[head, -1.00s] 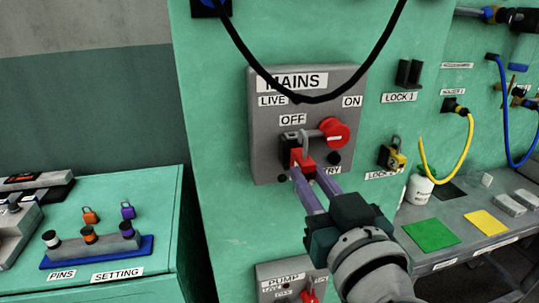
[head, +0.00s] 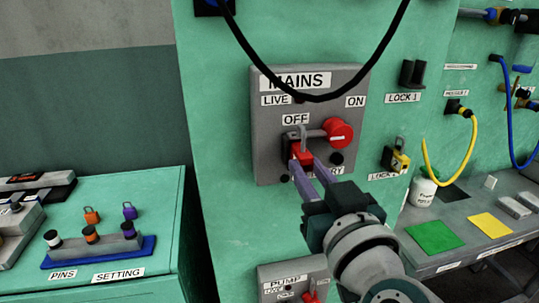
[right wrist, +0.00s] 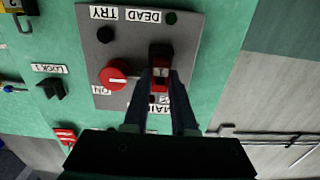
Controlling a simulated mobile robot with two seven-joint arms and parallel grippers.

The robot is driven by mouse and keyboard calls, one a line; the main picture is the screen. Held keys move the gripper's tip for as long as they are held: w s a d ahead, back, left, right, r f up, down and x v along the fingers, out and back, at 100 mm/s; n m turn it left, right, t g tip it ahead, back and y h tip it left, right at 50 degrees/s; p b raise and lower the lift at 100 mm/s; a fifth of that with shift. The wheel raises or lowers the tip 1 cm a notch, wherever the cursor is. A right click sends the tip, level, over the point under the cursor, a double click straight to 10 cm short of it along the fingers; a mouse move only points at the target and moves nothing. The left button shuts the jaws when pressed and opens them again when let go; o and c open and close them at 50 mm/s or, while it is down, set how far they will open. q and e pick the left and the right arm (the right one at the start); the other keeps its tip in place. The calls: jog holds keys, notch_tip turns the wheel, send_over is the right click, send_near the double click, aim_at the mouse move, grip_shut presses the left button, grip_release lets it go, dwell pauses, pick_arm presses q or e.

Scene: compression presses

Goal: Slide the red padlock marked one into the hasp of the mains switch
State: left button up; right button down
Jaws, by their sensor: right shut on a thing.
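The grey mains switch box (head: 262,130) is on the green press wall, with a red round knob (head: 338,132) and a grey bar reaching left from it. My right gripper (head: 302,165) is shut on the red padlock (head: 302,154), which is upright with its grey shackle up at the left end of that bar. A dark hasp part (head: 287,150) shows just left of the padlock. The right wrist view shows the padlock (right wrist: 160,75) between the fingers. Its number and whether the shackle passes through the hasp cannot be told. My left gripper is out of view.
A black cable (head: 330,97) loops across the top of the box. A yellow padlock (head: 400,161) hangs at the lower lock holder; the lock 1 holder (head: 412,74) looks empty. A pump switch (head: 292,277) is below.

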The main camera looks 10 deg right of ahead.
jog(key=shift+w, duration=0.85)
jog(key=c, duration=0.6)
grip_release()
jog(key=shift+c, duration=0.2)
jog(key=shift+s, duration=0.4)
jog(key=s, duration=0.9)
jog(key=shift+d, duration=0.15)
